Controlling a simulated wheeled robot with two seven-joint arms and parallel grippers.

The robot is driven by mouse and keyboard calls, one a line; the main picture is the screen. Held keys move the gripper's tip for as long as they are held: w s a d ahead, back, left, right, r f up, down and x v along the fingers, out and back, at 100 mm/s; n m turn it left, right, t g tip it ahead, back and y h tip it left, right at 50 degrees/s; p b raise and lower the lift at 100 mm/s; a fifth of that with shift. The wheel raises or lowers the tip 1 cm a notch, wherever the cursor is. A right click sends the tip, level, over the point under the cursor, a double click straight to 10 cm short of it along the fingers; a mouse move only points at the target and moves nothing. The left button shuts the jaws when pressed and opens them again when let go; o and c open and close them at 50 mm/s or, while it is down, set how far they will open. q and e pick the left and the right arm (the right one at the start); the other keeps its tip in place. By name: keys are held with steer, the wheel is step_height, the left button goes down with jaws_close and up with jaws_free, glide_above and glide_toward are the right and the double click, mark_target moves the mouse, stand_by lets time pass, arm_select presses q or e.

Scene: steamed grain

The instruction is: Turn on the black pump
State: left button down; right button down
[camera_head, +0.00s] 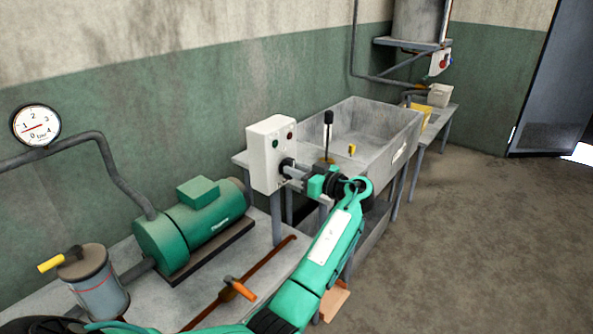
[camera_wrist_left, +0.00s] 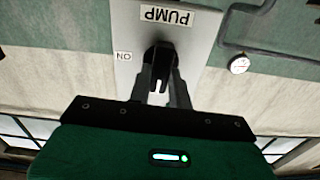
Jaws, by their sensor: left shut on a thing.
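A white control box (camera_head: 263,155) stands by the wall at the near end of the trough, with a green and a dark red round light on its front. In the left wrist view the box (camera_wrist_left: 128,38) is upside down, with a "PUMP" label (camera_wrist_left: 167,16) and an "ON" label (camera_wrist_left: 124,57). My left gripper (camera_head: 288,169) is at the box's front, its fingers shut on the black switch knob (camera_wrist_left: 158,52). The fingers partly hide the knob, and its exact setting is unclear. The pump with its motor (camera_head: 205,222) looks green, not black. My right gripper is not seen.
A pressure gauge (camera_head: 36,125) and a pipe (camera_head: 118,172) are at the left wall. A canister with a yellow handle (camera_head: 97,281) and an orange-handled valve (camera_head: 240,288) are near the front. The grey trough (camera_head: 385,140) is behind my arm. Floor at right is free.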

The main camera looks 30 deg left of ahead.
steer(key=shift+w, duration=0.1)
arm_select(q)
steer(key=shift+w+f+m+p, duration=0.15)
steer(key=shift+m+p, duration=1.2)
steer(key=shift+m, duration=3)
steer(key=shift+w+r+m+p, duration=0.15)
steer(key=shift+m+p, duration=1.15)
steer(key=shift+m, duration=3.05)
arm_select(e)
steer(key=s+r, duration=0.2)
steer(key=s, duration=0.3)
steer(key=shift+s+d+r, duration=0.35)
arm_select(q)
steer(key=shift+f, duration=0.2)
